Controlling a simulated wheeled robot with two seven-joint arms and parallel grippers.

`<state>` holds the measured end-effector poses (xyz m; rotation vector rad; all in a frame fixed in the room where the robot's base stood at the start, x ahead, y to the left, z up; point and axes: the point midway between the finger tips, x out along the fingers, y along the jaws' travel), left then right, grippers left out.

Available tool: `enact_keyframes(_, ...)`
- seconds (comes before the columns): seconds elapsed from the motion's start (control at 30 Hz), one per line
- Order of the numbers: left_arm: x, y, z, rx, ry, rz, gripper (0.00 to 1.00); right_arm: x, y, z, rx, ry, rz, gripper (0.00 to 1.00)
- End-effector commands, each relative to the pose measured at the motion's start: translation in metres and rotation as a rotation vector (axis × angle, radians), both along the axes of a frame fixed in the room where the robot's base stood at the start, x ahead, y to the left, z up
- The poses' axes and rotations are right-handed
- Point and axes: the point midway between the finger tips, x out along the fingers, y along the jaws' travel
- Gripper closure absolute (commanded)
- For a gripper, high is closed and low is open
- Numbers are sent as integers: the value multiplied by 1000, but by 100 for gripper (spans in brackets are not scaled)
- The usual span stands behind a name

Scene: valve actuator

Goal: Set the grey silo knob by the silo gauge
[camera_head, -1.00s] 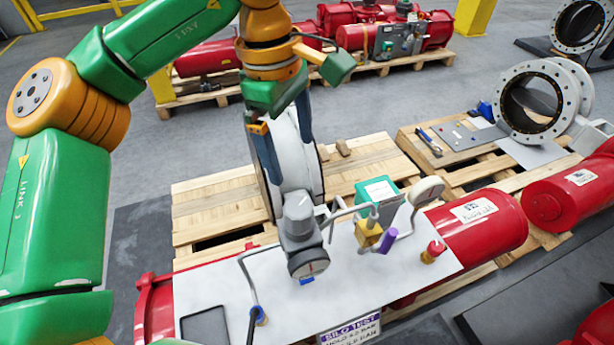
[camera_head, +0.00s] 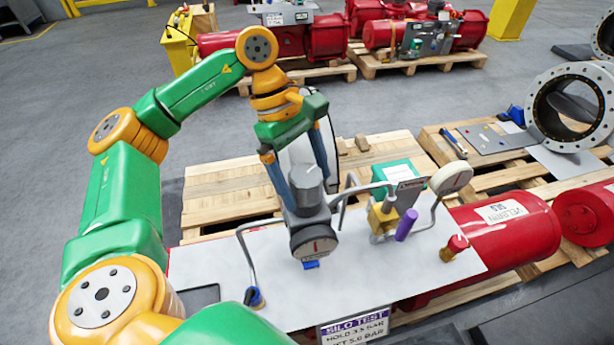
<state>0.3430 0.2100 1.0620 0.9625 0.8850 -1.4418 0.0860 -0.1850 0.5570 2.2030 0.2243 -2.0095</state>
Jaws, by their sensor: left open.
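The grey knob (camera_head: 306,180) is a grey cylinder on top of a dark grey regulator body on the white bench plate. A round face (camera_head: 314,245) with a red mark is on the body's front, and a blue piece is below it. A white round gauge (camera_head: 451,178) stands on a bent pipe to the right; its reading is too small to tell. My left gripper (camera_head: 306,187) points down with its blue fingers open, one on each side of the knob. I cannot tell whether they touch it. My right gripper is out of view.
A yellow valve block (camera_head: 382,215), purple handle (camera_head: 406,225) and red-capped fitting (camera_head: 454,247) stand right of the knob. A teal box (camera_head: 398,175) is behind them. The sign (camera_head: 355,328) reads "SILO TEST".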

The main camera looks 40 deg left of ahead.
Motion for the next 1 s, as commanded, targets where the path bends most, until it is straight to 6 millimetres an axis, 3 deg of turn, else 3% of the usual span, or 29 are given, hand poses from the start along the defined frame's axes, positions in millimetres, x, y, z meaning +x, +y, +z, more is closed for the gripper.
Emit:
enact_keyframes(0.13,0,0,0,0,0,0,0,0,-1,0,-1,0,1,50)
enact_keyframes(0.43,0,0,0,0,0,0,81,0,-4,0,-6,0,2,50)
enact_keyframes(0.77,0,0,-1,0,-1,56,83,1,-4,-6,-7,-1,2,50)
enact_keyframes(1.0,0,0,-3,0,0,221,83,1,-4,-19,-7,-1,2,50)
